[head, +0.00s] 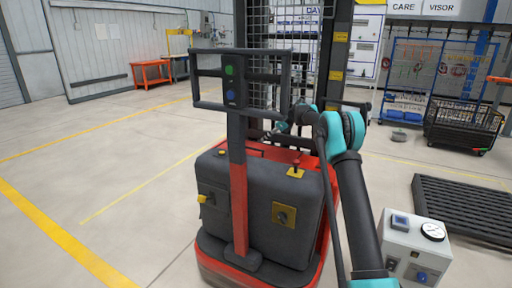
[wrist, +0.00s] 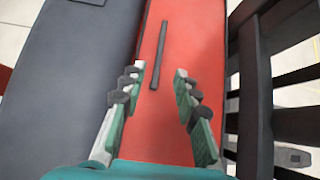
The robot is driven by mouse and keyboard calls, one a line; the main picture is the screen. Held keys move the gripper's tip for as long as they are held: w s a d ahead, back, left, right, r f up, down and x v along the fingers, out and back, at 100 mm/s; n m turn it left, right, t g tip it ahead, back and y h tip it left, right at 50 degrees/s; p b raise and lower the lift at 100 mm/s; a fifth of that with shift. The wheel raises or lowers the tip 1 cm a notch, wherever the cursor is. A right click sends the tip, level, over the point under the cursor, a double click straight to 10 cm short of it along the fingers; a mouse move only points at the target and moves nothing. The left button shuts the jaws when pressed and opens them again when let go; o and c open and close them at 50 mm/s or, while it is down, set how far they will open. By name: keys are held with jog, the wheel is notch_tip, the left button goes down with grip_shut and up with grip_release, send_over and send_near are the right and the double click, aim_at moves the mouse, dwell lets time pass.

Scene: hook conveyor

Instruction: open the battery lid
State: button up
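The stacker truck (head: 262,210) stands in the middle of the head view, with a dark grey body and red trim. In the wrist view a red panel (wrist: 185,125) lies below my gripper, with a thin black bar (wrist: 160,55) on it that looks like a handle. I cannot tell for sure whether this panel is the battery lid. My gripper (wrist: 158,82) is open and empty. Its fingers are apart, one on each side of the bar's near end. Whether they touch the panel is unclear. In the head view my gripper is small and partly hidden near the truck's mast.
The truck's black frame (head: 238,105) rises in front of its body. Dark mast bars (wrist: 255,90) run close along the right in the wrist view. A white box with a gauge (head: 413,245) and a black pallet (head: 465,205) are at right. The left floor is clear.

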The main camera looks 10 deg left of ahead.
jog(key=x, duration=0.9)
jog(key=shift+a+f, duration=0.15)
jog(key=shift+f, duration=0.05)
grip_shut()
